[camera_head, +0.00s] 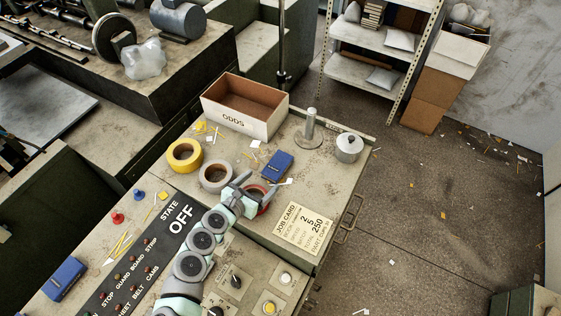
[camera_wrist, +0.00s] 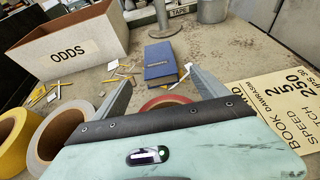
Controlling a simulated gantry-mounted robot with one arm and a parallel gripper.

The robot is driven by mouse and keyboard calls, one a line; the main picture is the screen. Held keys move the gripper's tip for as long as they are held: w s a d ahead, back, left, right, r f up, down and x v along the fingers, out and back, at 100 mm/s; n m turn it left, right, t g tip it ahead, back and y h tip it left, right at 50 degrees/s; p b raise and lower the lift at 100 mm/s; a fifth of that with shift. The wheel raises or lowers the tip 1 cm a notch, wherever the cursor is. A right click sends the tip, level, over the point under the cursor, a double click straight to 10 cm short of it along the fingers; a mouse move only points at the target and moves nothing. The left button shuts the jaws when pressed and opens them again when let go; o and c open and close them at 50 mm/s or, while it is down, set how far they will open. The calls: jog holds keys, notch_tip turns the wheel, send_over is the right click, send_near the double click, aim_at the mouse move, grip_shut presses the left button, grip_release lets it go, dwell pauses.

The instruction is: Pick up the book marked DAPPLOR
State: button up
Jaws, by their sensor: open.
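A blue book (camera_head: 278,165) lies flat on the bench top beyond my gripper. It also shows in the wrist view (camera_wrist: 160,62), with small lettering on its cover that I cannot read for sure. A second blue book (camera_head: 64,278) lies at the lower left of the head view; its marking cannot be read. My gripper (camera_head: 265,186) is open and empty. In the wrist view its two fingers (camera_wrist: 160,80) point toward the first book, one to each side of it in the picture, with the book apart beyond them.
A red tape roll (camera_head: 262,206) lies beneath my gripper. Yellow (camera_head: 173,158) and grey (camera_head: 204,176) rolls stand left. The ODDS box (camera_head: 265,128), a metal post (camera_head: 309,128) and a lidded pot (camera_head: 348,149) stand beyond. A job card (camera_head: 303,229) lies right.

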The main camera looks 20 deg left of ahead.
aim_at(272, 172)
jog(key=shift+x, duration=1.1)
jog(key=shift+w+d+f, duration=0.25)
jog(key=shift+w, duration=0.15)
jog(key=shift+a+p+x, duration=0.1)
jog(key=shift+p+x, duration=0.15)
jog(key=shift+x, duration=0.6)
jog(key=shift+a+p+x, duration=0.15)
jog(key=shift+p+x, duration=0.05)
jog(key=shift+x, duration=1.6)
jog(key=shift+d, duration=0.1)
jog(key=shift+c, duration=0.3)
jog(key=c, duration=1.5)
